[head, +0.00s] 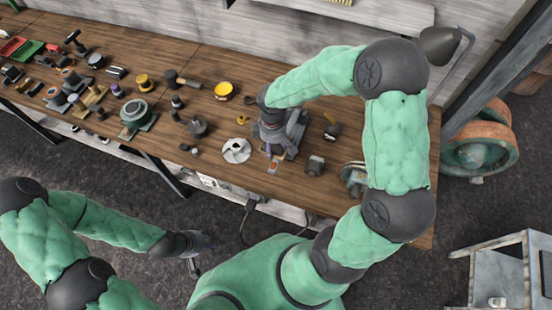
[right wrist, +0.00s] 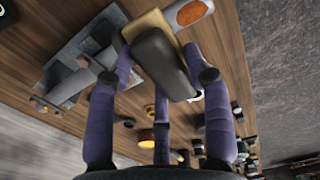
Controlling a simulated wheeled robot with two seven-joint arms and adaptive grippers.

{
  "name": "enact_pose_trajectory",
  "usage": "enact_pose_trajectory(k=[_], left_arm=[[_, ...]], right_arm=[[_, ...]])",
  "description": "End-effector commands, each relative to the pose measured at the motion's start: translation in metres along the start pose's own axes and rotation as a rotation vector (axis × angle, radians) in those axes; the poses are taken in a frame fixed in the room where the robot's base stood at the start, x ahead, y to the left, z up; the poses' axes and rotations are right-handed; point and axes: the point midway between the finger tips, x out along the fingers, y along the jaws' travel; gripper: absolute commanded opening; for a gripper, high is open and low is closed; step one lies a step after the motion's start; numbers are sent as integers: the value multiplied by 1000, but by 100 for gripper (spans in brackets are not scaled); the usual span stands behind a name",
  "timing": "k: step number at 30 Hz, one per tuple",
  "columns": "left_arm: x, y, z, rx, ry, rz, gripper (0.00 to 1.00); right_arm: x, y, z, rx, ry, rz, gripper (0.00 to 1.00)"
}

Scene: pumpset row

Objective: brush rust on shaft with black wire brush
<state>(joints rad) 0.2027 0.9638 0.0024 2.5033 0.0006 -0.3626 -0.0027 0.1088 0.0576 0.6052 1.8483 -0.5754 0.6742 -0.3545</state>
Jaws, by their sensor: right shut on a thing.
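My right gripper (right wrist: 160,72) is shut on a dark block with a tan edge, which looks like the black wire brush (right wrist: 162,62). A light grey piece with an orange rust patch, which looks like the shaft (right wrist: 190,12), lies just beyond the brush's tan side. Whether they touch is unclear. In the head view my right gripper (head: 272,138) points down at a grey pump block (head: 294,130), and a small orange patch (head: 274,167) shows below it. The brush is mostly hidden there. My left gripper (head: 202,248) hangs empty off the table's front; its jaw opening is unclear.
The wooden table (head: 215,125) holds several parts to the left: a yellow bowl (head: 224,90), a silver impeller (head: 236,150) and a green-based flange (head: 136,114). A dark block (head: 315,165) stands close on the right. A hammer (head: 332,127) lies behind it.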

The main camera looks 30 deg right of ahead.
Motion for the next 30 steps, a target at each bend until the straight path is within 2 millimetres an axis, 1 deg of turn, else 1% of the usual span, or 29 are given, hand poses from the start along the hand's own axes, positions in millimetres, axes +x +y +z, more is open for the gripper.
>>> enact_pose_trajectory(k=[11, 22, 25, 30], left_arm=[[0, 0, 0, 0, 0, 0, 40], [-2, 1, 0, 0, 0, 0, 40], [-2, 1, 0, 0, 0, 0, 40], [-2, 1, 0, 0, 0, 0, 40]], right_arm=[[0, 0, 2, 1, 0, -1, 14], [0, 0, 33, 2, -2, -1, 14], [0, 0, 37, 1, -1, -1, 14], [1, 0, 37, 0, -1, -1, 14]])
